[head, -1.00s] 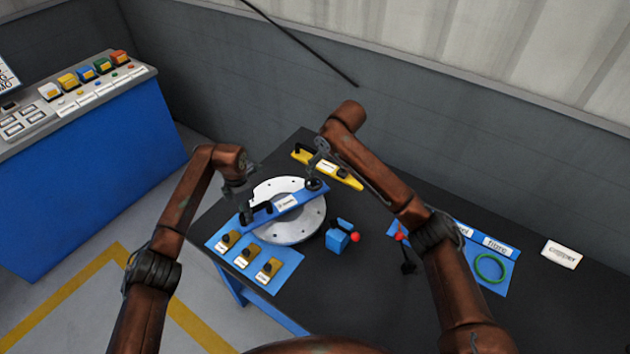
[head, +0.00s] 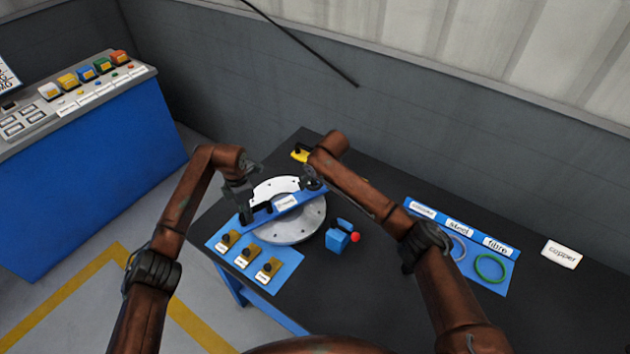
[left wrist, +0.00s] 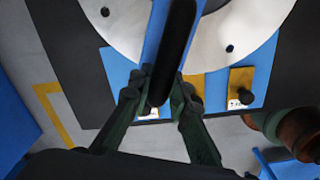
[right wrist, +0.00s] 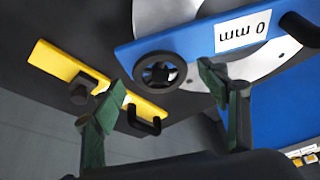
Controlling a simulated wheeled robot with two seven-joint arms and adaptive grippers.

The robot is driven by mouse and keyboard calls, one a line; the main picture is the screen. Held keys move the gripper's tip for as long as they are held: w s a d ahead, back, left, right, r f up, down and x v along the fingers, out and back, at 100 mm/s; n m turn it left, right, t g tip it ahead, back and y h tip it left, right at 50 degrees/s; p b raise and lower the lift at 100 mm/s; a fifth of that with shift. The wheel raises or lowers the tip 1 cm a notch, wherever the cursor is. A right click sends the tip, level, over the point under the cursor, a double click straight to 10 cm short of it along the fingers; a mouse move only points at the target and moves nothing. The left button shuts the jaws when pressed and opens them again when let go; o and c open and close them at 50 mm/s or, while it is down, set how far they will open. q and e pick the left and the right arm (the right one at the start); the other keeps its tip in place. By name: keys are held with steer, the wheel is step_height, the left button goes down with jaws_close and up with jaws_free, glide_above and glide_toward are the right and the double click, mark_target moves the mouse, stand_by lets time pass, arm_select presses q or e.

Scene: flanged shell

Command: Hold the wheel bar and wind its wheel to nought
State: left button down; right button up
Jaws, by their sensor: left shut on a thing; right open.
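The blue wheel bar (head: 288,202) lies across the round grey flange (head: 297,228). My left gripper (head: 243,212) is shut on the black handle (left wrist: 172,60) at the bar's left end. The bar's black handwheel (right wrist: 160,73) is at the other end. My right gripper (right wrist: 161,82) is open, its fingertips to either side of the wheel in the right wrist view. I cannot tell if they touch it. In the head view my right arm partly hides the wheel.
A yellow bar (right wrist: 95,80) with black fittings lies behind the flange. A blue block with a red knob (head: 338,239) stands right of it. A blue mat with three yellow pieces (head: 285,282) lies in front. A labelled blue board with rings (head: 480,285) is at right.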

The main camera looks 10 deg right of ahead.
steer(key=shift+w+a+f, duration=0.1)
steer(key=shift+f, duration=0.1)
steer(key=c, duration=1.2)
steer(key=shift+o, duration=0.2)
steer(key=shift+n, duration=0.9)
steer(key=o, duration=1.2)
steer(key=shift+c, duration=0.2)
steer(key=shift+r, duration=0.1)
steer(key=v, duration=1.2)
steer(key=shift+d, duration=0.4)
